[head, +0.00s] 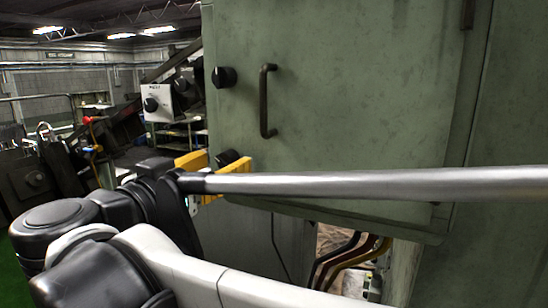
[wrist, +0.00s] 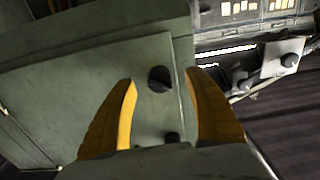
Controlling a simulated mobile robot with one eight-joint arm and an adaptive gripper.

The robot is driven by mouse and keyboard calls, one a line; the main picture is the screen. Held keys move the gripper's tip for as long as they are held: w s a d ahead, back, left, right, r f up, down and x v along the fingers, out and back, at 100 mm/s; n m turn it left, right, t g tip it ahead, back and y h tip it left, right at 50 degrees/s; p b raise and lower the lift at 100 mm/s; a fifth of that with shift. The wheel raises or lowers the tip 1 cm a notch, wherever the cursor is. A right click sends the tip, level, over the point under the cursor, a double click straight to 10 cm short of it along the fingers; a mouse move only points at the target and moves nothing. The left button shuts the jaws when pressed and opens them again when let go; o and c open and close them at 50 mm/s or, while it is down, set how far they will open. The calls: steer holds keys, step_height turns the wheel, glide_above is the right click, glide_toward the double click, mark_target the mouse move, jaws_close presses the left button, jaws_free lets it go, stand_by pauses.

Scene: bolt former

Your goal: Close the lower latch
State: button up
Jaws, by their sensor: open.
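The green cabinet door (head: 350,80) fills the middle of the head view. The lower latch is a round black knob (head: 228,157) near the door's lower left edge. It also shows in the wrist view (wrist: 160,79), which looks turned upside down, between the two yellow fingertips. My gripper (head: 216,168) is open with its fingers around the lower latch area; in the wrist view my gripper (wrist: 160,77) has clear gaps on both sides of the knob. Contact and depth cannot be told. The upper latch (head: 224,77) is a similar black knob, seen smaller in the wrist view (wrist: 172,137).
A dark vertical handle (head: 265,102) stands out from the door, right of the latches. A white box with a black knob (head: 160,102) is left of the cabinet. Cables (head: 345,262) hang below the door.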

jaws_close()
steer(key=n, duration=0.7)
steer(key=shift+n, duration=0.4)
jaws_free()
steer(key=v, duration=0.8)
